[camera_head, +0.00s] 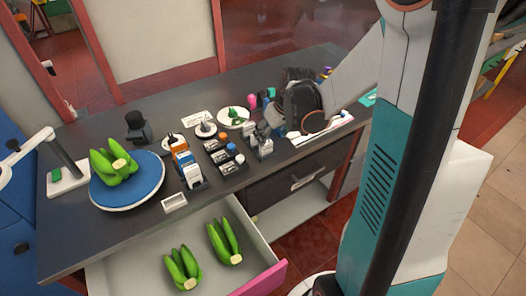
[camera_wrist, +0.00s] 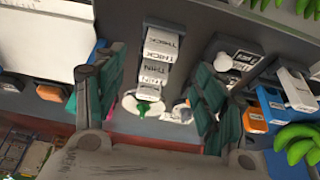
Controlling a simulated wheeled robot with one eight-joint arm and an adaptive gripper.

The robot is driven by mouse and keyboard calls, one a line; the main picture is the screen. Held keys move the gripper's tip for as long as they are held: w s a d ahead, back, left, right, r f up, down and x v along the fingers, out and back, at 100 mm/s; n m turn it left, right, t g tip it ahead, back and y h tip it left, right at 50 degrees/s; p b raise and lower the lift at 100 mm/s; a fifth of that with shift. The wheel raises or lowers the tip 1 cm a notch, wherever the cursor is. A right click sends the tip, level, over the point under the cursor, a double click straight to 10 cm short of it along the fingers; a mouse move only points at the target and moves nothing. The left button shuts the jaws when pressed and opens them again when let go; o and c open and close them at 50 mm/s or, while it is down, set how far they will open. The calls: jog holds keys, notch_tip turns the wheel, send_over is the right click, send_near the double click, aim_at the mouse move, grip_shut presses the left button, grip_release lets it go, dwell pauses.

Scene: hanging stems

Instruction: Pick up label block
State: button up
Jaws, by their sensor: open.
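Grey-white label blocks reading THICK and THIN (camera_wrist: 160,48) stand in a row in the wrist view, between my fingers as seen there. I cannot tell which one is the task's label block. They also show in the head view as a small pale cluster (camera_head: 263,146) near the table's front edge. My gripper (camera_wrist: 155,68) is open and empty, with a green-padded finger on each side of the row. In the head view my gripper (camera_head: 268,124) is above and just behind the cluster, partly hidden by its dark body. Contact with the blocks cannot be made out.
A white plate with a green item (camera_head: 233,116) lies behind the blocks. A blue plate (camera_head: 128,195) holds green bananas. The open drawer (camera_head: 262,283) in front holds two more bunches.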

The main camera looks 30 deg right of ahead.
aim_at(266, 144)
jog(key=b+x, duration=0.3)
jog(key=x, duration=0.5)
jog(key=shift+w+f, duration=0.1)
jog(key=shift+f, duration=0.3)
jog(key=c, duration=1.1)
